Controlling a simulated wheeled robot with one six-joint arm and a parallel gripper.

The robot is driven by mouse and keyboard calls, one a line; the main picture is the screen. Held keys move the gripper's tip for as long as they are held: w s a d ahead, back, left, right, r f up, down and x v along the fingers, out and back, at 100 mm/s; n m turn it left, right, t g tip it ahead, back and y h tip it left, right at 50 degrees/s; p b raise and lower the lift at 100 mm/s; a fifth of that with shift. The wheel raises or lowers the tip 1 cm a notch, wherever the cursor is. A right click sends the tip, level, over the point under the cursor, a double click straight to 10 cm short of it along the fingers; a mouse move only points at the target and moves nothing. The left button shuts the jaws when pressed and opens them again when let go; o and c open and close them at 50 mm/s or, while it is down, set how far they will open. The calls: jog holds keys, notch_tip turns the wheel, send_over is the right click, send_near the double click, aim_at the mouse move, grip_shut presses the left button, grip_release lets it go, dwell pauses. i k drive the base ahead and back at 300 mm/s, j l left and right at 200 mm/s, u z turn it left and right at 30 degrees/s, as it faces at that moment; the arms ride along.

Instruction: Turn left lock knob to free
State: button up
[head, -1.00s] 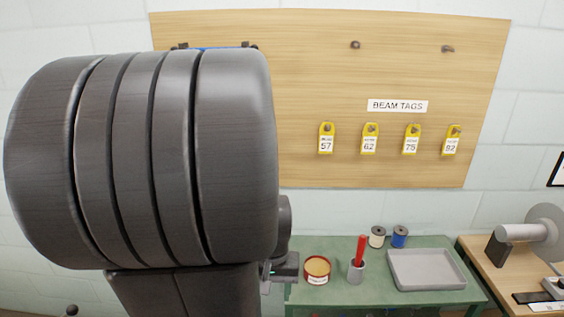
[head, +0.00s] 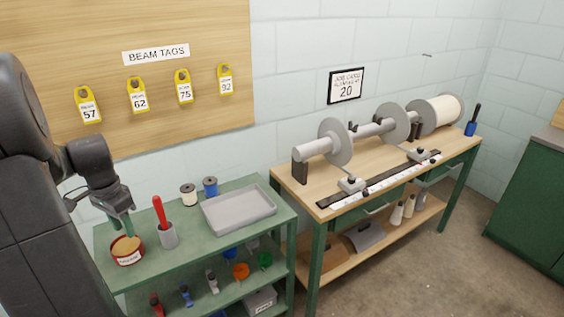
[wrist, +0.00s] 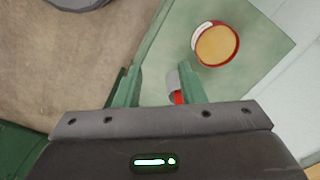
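On the wooden bench, a black rail with a white scale (head: 385,183) carries two small grey blocks with dark knobs. The left lock knob appears to be the one on the left block (head: 351,182); its turn position is too small to tell. The right block (head: 419,154) sits farther along the rail. My gripper (head: 122,222) is over the left end of the green table, away from the bench. In the wrist view its green fingers (wrist: 158,78) stand apart with nothing held between them. The knobs do not show in the wrist view.
The green table (head: 190,235) holds a red tin (head: 127,252), a grey cup with a red-handled tool (head: 167,232), two spools and a grey tray (head: 238,208). Rollers with grey discs (head: 335,142) stand behind the rail. Open floor (head: 450,240) lies right of the bench.

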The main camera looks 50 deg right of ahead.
aim_at(351, 180)
jog(key=k+l, duration=0.1)
jog(key=l, duration=0.35)
jog(key=k+l, duration=0.15)
jog(key=l, duration=0.3)
jog(key=k+l, duration=0.1)
jog(key=l, duration=0.4)
jog(key=k+l, duration=0.15)
jog(key=l, duration=0.3)
jog(key=k+l, duration=0.1)
jog(key=l, duration=1.1)
jog(key=k+l, duration=0.1)
jog(key=l, duration=0.7)
